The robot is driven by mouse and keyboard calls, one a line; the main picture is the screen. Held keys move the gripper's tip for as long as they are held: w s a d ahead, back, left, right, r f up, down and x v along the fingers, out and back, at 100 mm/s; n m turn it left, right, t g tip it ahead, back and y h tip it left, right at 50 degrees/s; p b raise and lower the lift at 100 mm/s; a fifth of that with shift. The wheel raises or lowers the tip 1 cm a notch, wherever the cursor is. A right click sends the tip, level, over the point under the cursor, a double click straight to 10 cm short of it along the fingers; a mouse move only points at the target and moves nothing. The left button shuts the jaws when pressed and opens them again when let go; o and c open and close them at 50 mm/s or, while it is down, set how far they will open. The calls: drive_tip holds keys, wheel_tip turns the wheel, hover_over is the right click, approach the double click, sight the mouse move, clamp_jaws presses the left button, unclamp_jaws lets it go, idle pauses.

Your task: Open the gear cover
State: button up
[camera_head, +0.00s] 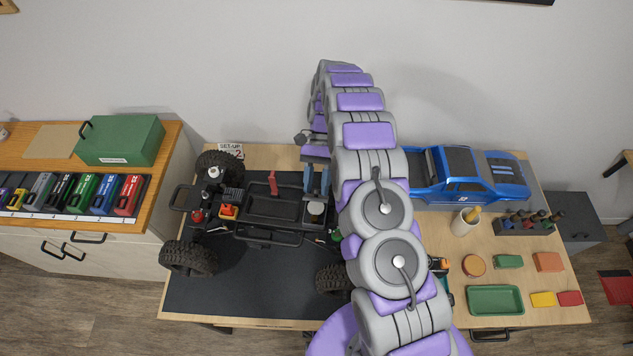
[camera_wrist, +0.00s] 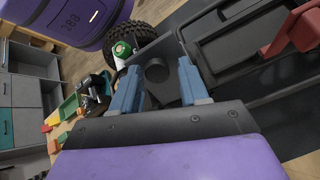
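The crawler chassis (camera_head: 270,208) lies on the dark mat, with its wheels on and its body shell off. My gripper (camera_head: 316,194) reaches down over the right end of the chassis. In the wrist view, its two blue fingers (camera_wrist: 159,68) are apart. A short dark round knob or cap (camera_wrist: 156,70) shows in the gap between them, on a dark housing that may be the gear cover. I cannot tell whether the fingers touch it. In the head view, a pale round top (camera_head: 315,208) shows just below the fingertips. My arm hides the chassis's right end.
A red upright part (camera_head: 272,183) stands on the chassis left of my gripper, also in the wrist view (camera_wrist: 291,36). A green-topped round part (camera_wrist: 121,48) is beside the wheel. The blue body shell (camera_head: 465,178) lies at the right. A green tray (camera_head: 495,288) is at the front right.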

drive_tip(key=shift+o, duration=0.8)
drive_tip(key=r, duration=0.1)
drive_tip(key=s+r, duration=0.1)
drive_tip(key=r+p, duration=0.1)
drive_tip(key=shift+s+d+r, duration=0.15)
drive_tip(key=shift+s+r, duration=0.2)
drive_tip(key=s+d+r, duration=0.1)
drive_tip(key=s+d, duration=0.3)
drive_tip(key=s, duration=0.9)
drive_tip(key=shift+s+r, duration=0.15)
drive_tip(key=shift+s, duration=0.25)
